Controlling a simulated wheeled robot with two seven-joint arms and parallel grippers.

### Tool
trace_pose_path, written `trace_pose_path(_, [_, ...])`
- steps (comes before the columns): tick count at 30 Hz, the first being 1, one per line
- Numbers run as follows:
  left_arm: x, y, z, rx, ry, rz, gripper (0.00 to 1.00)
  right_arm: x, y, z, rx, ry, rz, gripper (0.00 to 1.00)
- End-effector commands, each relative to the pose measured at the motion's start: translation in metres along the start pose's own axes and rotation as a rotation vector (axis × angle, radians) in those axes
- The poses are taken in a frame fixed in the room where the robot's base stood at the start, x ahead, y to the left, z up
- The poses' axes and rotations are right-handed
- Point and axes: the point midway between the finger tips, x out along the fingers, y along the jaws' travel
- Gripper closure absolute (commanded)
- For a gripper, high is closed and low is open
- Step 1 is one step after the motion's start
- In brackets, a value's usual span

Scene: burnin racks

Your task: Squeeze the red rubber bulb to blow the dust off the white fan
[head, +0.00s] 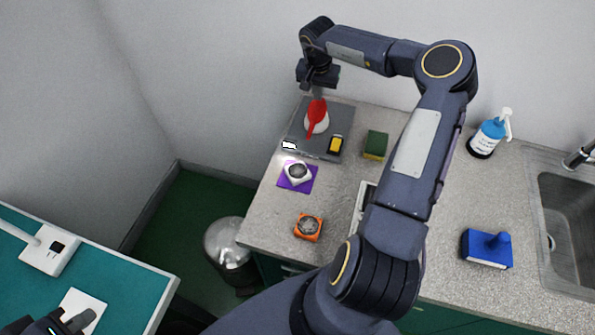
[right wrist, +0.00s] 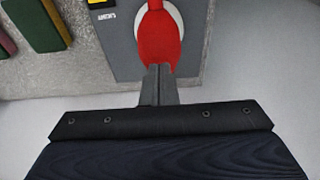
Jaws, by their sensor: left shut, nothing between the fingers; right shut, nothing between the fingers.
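The red rubber bulb (head: 316,118) lies on a white round base (head: 323,124) on a dark grey board at the back of the counter. The bulb also shows in the right wrist view (right wrist: 159,40). My right gripper (head: 318,92) is shut and empty, its fingertips right at the bulb's end; I cannot tell whether they touch it. The white fan (head: 299,171) sits on a purple mat (head: 285,182) in front of the board. My left gripper (head: 84,318) is shut and empty over the teal table at the lower left, near a white card (head: 90,301).
An orange fan (head: 308,227) sits near the counter's front edge. The grey board (head: 297,133) also bears a yellow and black item (head: 336,144). A green sponge (head: 376,144), soap bottle (head: 489,135), blue block (head: 486,249) and sink (head: 570,220) are to the right. A metal bin (head: 228,244) stands below.

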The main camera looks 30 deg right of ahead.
Motion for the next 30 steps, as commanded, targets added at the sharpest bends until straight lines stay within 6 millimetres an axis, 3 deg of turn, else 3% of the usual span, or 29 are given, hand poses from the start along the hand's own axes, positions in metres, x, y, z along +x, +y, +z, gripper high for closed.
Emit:
trace_pose_path(8, [0.000,0.000,0.000,0.000,0.000,0.000,1.00,0.001,0.000,0.000,0.000,0.000,0.000,1.00])
trace_pose_path(30, [0.000,0.000,0.000,0.000,0.000,0.000,1.00,0.035,0.000,0.007,-0.001,-0.002,0.001,1.00])
